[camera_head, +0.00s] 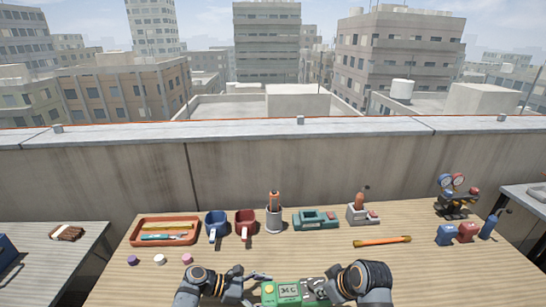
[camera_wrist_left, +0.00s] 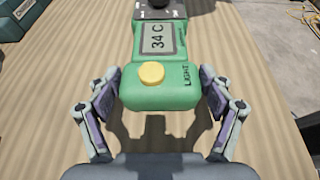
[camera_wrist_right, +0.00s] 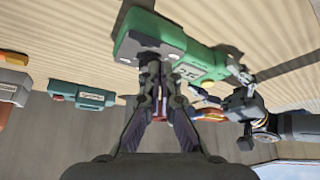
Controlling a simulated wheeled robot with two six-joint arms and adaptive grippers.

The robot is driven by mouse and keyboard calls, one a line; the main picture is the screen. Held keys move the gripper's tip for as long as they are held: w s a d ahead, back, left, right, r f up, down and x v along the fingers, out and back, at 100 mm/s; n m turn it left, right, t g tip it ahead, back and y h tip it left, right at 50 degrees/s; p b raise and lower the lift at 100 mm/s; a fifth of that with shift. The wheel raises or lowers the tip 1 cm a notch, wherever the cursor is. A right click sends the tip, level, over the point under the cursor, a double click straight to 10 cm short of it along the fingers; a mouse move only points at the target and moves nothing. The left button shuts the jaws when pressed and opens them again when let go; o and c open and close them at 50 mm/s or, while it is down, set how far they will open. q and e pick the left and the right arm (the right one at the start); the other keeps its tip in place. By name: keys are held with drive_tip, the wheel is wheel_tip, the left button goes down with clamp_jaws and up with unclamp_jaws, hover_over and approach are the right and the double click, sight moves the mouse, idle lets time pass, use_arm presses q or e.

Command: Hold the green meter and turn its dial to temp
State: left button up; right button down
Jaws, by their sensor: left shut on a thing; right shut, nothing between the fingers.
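The green meter (camera_head: 283,292) is at the near middle edge of the table in the head view. In the left wrist view the meter (camera_wrist_left: 160,90) shows a yellow button, the word LIGHT and a screen reading 34 C. Its black dial (camera_wrist_left: 157,4) is cut off at the top edge, so its setting cannot be read. My left gripper (camera_wrist_left: 160,95) has its fingers on both sides of the meter's button end, shut on it. My right gripper (camera_wrist_right: 157,68) is shut and empty, its tips at the dial end of the meter (camera_wrist_right: 180,50); contact is unclear.
Behind stand an orange tray (camera_head: 137,236), a blue mug (camera_head: 215,224), a red mug (camera_head: 245,223), a grey cup (camera_head: 274,219), a teal device (camera_head: 316,219) and a tool stand (camera_head: 361,214). An orange stick (camera_head: 382,241) lies right. A gauge set (camera_head: 455,198) stands far right.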

wheel_tip(320, 180, up, 4)
drive_tip(key=shift+f, duration=0.1)
idle(0.4)
use_arm(q)
drive_tip(key=o, duration=1.5)
drive_tip(key=p+v, duration=0.4)
drive_tip(key=v, duration=0.4)
drive_tip(key=shift+a+r+p, duration=0.1)
drive_tip(key=shift+r+p, duration=0.1)
drive_tip(key=shift+p, duration=0.15)
drive_tip(key=shift+s+a, duration=0.1)
drive_tip(key=shift+a, duration=0.25)
use_arm(e)
wheel_tip(320, 180, up, 5)
drive_tip(key=shift+f, duration=0.15)
